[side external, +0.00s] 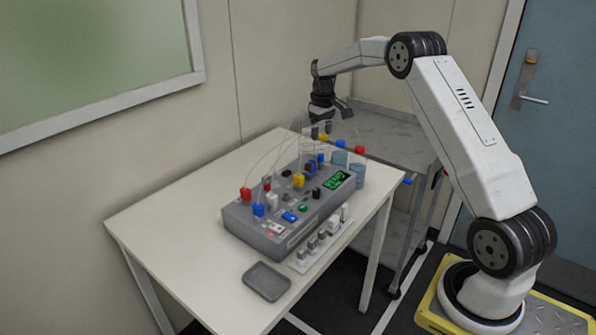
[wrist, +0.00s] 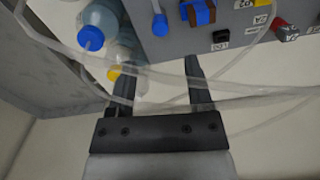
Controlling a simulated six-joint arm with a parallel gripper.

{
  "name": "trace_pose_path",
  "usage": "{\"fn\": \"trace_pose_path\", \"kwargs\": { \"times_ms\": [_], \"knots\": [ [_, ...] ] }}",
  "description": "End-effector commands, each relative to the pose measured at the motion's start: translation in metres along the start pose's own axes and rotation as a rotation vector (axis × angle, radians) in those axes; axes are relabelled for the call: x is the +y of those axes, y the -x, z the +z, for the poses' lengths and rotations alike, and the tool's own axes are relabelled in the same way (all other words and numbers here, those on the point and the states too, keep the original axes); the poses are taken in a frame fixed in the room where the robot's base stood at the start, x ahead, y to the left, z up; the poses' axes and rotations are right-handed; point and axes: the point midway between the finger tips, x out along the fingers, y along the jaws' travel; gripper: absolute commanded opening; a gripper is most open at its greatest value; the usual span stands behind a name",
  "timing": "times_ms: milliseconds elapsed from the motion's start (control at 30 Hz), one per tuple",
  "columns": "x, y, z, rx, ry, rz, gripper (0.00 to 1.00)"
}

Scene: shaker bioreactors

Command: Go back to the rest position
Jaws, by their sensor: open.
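My gripper (side external: 325,121) is above the far end of the white table, close to the bottles and the grey shaker device. In the wrist view my gripper (wrist: 157,62) has its two dark fingers spread, with nothing held between them. Clear tubing crosses the view at the fingers; I cannot tell whether it touches them. The grey bioreactor device (side external: 262,232) stands on the table with coloured knobs, connectors and a green display. Its edge also shows at the top of the wrist view (wrist: 160,45).
Bottles with blue (wrist: 90,38), yellow and red caps stand beside the device, with tubes looping over it. A small grey tray (side external: 267,281) lies on the white table (side external: 170,225). A grey cart (side external: 385,135) stands behind. The table's left side is clear.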

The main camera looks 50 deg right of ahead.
Motion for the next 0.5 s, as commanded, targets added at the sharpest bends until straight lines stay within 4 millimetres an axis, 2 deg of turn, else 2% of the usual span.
{"fn": "trace_pose_path", "kwargs": {
  "times_ms": [267, 500],
  "knots": [
    [-0.002, 0.000, 0.000, 0.001, 0.001, 0.000, 0.66],
    [-0.024, 0.003, 0.006, 0.014, 0.012, 0.004, 0.66]
  ]
}}
